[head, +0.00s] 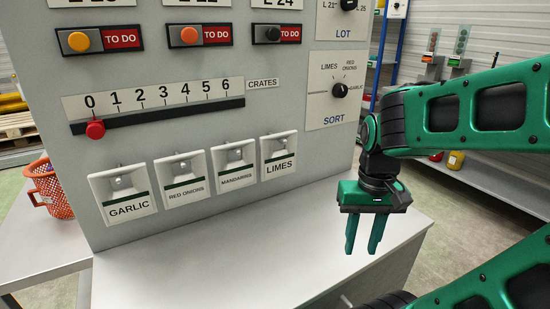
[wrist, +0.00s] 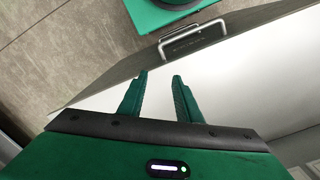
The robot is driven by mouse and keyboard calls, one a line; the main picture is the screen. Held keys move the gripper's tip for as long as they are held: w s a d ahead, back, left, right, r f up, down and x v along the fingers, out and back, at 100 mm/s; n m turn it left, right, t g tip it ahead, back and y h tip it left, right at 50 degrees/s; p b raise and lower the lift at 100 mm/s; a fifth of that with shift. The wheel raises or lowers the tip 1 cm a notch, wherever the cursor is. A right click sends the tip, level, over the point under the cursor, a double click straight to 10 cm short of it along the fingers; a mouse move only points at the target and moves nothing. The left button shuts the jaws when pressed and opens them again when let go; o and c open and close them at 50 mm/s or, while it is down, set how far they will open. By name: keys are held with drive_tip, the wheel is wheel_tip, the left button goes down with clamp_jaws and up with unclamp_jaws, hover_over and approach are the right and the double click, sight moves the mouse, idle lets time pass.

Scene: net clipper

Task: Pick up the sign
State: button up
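Several white signs with dark green stripes hang in a row on the grey panel in the head view: GARLIC (head: 123,192), RED ONIONS (head: 185,178), MANDARINS (head: 234,167) and LIMES (head: 279,156). Each has a small metal peg or hook at it. Which one the task means cannot be told. My green gripper (head: 361,251) is to the right of the LIMES sign, apart from it, pointing down over the right end of the grey counter. Its two fingers are apart with nothing between them. The wrist view shows the gripper (wrist: 160,76) empty too, with no sign in sight.
The panel (head: 210,125) stands at the back of the counter (head: 250,245). It carries a slider with a red knob (head: 95,130), TO DO buttons and a SORT dial (head: 340,90). An orange basket (head: 52,190) is at left. A metal handle (wrist: 192,38) shows at the counter's front.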

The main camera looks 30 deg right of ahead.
drive_tip(key=o, duration=1.4)
drive_tip(key=shift+n+t, duration=0.4)
drive_tip(key=w+r, duration=0.2)
drive_tip(key=r, duration=0.1)
drive_tip(key=shift+w+d+r, duration=0.1)
drive_tip(key=shift+w+d, duration=0.2)
drive_tip(key=shift+w, duration=0.1)
drive_tip(key=o, duration=0.3)
drive_tip(key=shift+n+t, duration=0.3)
drive_tip(key=shift+n, duration=0.2)
drive_tip(key=w, duration=0.1)
drive_tip(key=w+r, duration=0.1)
drive_tip(key=w, duration=0.1)
drive_tip(key=w+r, duration=0.1)
drive_tip(key=shift+w+d+r, duration=0.1)
drive_tip(key=shift+w+r, duration=0.1)
drive_tip(key=shift+w, duration=0.2)
drive_tip(key=n+t, duration=0.3)
drive_tip(key=n, duration=0.2)
approach(279, 151)
drive_tip(key=shift+w+a+f, duration=0.1)
drive_tip(key=shift+a+f, duration=0.15)
drive_tip(key=shift+f, duration=0.15)
drive_tip(key=x, duration=0.3)
drive_tip(key=shift+d+f, duration=0.1)
drive_tip(key=shift+f, duration=0.15)
drive_tip(key=shift+x, duration=3)
